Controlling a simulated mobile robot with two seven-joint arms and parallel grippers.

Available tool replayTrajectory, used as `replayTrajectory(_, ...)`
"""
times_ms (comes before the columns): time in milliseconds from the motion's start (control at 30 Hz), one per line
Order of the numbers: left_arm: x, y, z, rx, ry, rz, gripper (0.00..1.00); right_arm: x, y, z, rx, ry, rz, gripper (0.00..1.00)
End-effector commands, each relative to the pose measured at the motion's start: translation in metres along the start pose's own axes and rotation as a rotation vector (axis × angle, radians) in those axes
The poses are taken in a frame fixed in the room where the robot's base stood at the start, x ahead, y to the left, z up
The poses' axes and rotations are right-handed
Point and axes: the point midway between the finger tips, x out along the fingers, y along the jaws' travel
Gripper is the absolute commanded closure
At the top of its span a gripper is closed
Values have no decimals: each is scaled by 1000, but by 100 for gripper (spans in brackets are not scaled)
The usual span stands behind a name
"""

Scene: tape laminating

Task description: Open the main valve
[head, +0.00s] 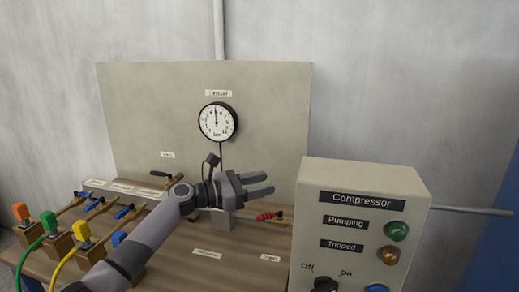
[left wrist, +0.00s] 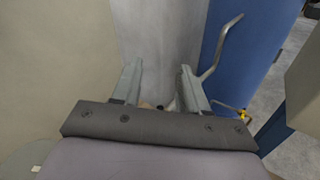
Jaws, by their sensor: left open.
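My left gripper (head: 270,183) is open and empty in front of the beige back panel, below the round gauge. Its two fingers point right, apart from each other, and they also show in the left wrist view (left wrist: 162,72). A black-handled lever (head: 160,174) is left of my wrist, by a small label. The labels are too small to read, so I cannot tell which one is the main valve. My right gripper is not in view.
A compressor box (head: 361,230) with lamps and an Off/On knob stands at the right, close to the gripper. Several blue-handled valves (head: 92,205) and coloured connectors (head: 49,221) fill the left of the wooden bench (head: 215,262). The round gauge (head: 218,121) hangs on the back panel (head: 150,110).

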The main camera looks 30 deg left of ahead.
Motion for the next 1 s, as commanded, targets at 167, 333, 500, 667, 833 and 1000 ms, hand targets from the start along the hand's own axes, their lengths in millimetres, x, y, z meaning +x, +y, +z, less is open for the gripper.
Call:
replayTrajectory(167, 0, 9, 45, 5, -1, 1, 57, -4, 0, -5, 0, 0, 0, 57)
replayTrajectory(333, 0, 15, 75, 2, -1, 0, 57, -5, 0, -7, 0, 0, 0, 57)
replayTrajectory(500, 0, 18, 89, 1, 0, 0, 57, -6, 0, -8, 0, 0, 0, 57)
replayTrajectory(667, 0, 18, 92, -1, 1, 0, 57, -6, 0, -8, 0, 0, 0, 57)
replayTrajectory(833, 0, 18, 92, -1, 1, 0, 57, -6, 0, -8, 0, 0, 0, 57)
replayTrajectory(1000, 3, 24, 94, 92, 9, 35, 100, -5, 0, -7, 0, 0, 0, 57)
